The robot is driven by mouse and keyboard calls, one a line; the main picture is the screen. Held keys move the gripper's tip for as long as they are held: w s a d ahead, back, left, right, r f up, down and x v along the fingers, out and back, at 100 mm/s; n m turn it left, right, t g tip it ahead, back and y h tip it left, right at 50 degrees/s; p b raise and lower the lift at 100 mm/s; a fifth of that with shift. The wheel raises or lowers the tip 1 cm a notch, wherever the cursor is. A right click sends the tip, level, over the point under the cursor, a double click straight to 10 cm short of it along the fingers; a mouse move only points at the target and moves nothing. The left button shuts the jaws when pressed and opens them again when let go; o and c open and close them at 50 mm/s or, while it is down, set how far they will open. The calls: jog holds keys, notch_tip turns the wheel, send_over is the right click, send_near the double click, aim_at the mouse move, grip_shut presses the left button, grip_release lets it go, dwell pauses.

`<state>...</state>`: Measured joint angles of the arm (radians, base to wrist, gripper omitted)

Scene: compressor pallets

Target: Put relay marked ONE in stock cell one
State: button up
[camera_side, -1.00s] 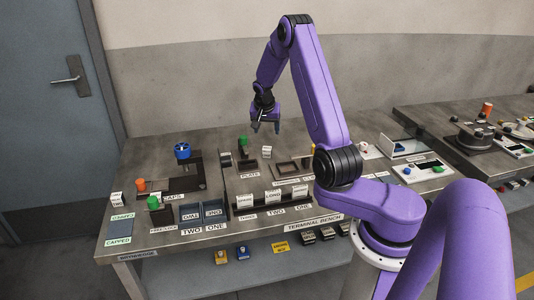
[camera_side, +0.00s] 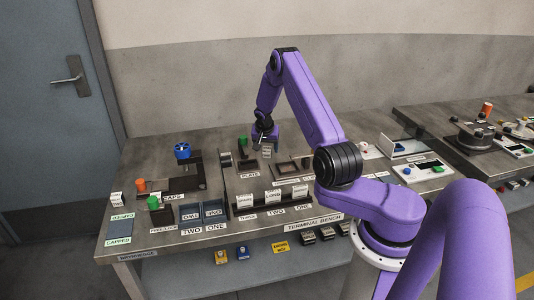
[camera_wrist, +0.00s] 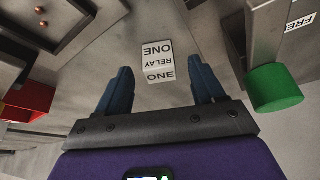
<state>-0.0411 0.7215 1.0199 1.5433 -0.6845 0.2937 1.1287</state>
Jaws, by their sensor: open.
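The white relay marked ONE (camera_wrist: 158,62) lies on the grey bench between the fingertips of my gripper (camera_wrist: 163,85) in the wrist view, a little ahead of them. The fingers are open, one on each side of it, and no contact shows. In the side view my gripper (camera_side: 265,138) is low over the relay (camera_side: 266,152), behind the rail. At the front left, two dark blue open cells stand side by side, with TWO in front of the left cell (camera_side: 190,212) and ONE in front of the right cell (camera_side: 213,209).
A rail (camera_side: 258,211) with several white blocks, labelled TWO and ONE among others, lies before the gripper. A green-topped fixture (camera_side: 243,144), also seen as a green knob (camera_wrist: 274,88), stands close by. A blue-topped press (camera_side: 183,152) stands left.

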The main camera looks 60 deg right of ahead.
jog(key=shift+x, duration=1)
jog(key=c, duration=1.1)
jog(key=shift+r, duration=0.1)
jog(key=shift+c, duration=0.2)
